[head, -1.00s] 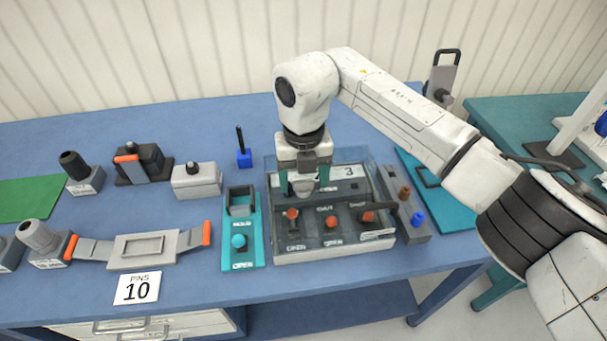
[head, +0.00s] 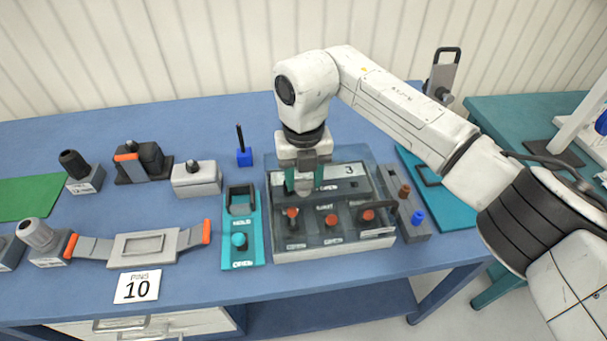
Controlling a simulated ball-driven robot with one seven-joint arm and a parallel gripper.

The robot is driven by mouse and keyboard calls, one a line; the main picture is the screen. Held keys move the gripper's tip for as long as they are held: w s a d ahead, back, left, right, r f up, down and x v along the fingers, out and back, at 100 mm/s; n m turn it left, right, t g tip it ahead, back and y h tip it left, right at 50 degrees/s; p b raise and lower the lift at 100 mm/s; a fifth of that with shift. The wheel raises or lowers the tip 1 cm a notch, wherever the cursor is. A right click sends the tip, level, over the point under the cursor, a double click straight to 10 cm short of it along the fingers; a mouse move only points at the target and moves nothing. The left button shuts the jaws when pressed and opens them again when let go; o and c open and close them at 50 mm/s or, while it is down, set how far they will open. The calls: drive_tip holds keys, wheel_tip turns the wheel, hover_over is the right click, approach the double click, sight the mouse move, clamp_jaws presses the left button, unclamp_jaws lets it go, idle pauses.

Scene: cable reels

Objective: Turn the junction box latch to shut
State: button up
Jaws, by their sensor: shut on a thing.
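The junction box (head: 330,249) is a grey case with a clear cover on the blue bench, marked 3 at its back. Its front row has three red-orange knobs, the left one (head: 292,213), the middle one (head: 331,220) and the right one (head: 368,215). My gripper (head: 304,184) points down over the back left of the box. Its teal fingers are shut on a small grey piece (head: 303,188), which looks like the latch. The fingers hide part of it, so its turn angle is unclear.
A teal panel (head: 257,252) with a knob stands left of the box. A grey strip with brown and blue pegs (head: 418,218) lies to the right. A blue block with a black rod (head: 244,157) stands behind left.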

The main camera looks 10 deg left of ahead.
drive_tip(key=n+b, duration=0.1)
drive_tip(key=n, duration=0.3)
drive_tip(key=shift+n, duration=0.3)
drive_tip(key=n+b, duration=0.1)
drive_tip(key=n, duration=0.3)
drive_tip(key=shift+n, duration=0.3)
drive_tip(key=n+b, duration=0.1)
drive_tip(key=n, duration=0.3)
drive_tip(key=shift+n+b, duration=0.3)
drive_tip(key=shift+n, duration=1.9)
drive_tip(key=o, duration=1.1)
drive_tip(key=shift+c, duration=0.2)
drive_tip(key=shift+r, duration=0.15)
